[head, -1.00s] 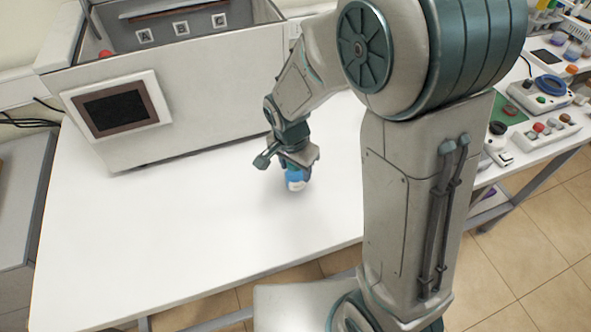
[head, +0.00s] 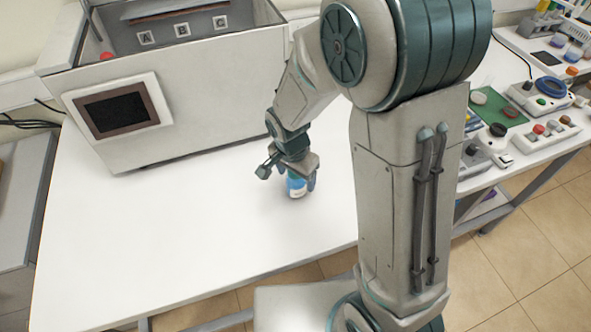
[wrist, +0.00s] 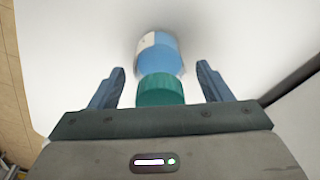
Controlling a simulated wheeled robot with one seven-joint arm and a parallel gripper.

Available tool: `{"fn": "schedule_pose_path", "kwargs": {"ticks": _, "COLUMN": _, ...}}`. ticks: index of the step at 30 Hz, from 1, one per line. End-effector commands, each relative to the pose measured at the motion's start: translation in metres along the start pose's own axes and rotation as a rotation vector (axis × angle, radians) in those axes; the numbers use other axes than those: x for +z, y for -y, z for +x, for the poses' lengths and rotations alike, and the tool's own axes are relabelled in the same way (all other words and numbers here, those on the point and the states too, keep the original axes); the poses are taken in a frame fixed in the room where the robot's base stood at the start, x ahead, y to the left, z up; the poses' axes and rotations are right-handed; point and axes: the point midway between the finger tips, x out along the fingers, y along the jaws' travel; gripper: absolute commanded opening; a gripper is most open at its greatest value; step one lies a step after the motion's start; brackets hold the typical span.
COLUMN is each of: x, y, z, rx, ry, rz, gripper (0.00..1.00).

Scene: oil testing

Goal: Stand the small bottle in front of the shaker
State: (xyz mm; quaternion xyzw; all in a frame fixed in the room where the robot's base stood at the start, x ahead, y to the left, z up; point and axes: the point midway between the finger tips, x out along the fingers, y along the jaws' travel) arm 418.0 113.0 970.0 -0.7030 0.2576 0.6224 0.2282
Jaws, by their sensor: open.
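The small bottle (head: 296,187) has a blue body with a white label part and stands on the white table in front of the shaker. In the wrist view the bottle (wrist: 158,54) shows its blue body and its teal cap (wrist: 160,90). My gripper (head: 292,176) is at the bottle's top, and in the wrist view its open fingers (wrist: 162,84) stand on both sides of the cap, with gaps between. The shaker (head: 215,95) is the large grey box with a dark screen at the back of the table; labels A, B and C show inside it.
The white table (head: 150,240) is clear to the left and front of the bottle. A second table at right holds a green mat (head: 497,106), small control boxes (head: 548,130) and jars. My arm hides part of the table's right side.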

Motion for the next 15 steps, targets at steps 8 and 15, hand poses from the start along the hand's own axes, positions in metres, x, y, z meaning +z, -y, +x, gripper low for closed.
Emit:
{"fn": "schedule_pose_path", "kwargs": {"ticks": 8, "x": -0.001, "y": 0.001, "z": -0.028, "rx": -0.006, "ry": -0.003, "rz": 0.001, "gripper": 0.72}}
{"fn": "schedule_pose_path", "kwargs": {"ticks": 15, "x": -0.001, "y": 0.001, "z": -0.076, "rx": -0.006, "ry": -0.003, "rz": 0.0, "gripper": 0.72}}
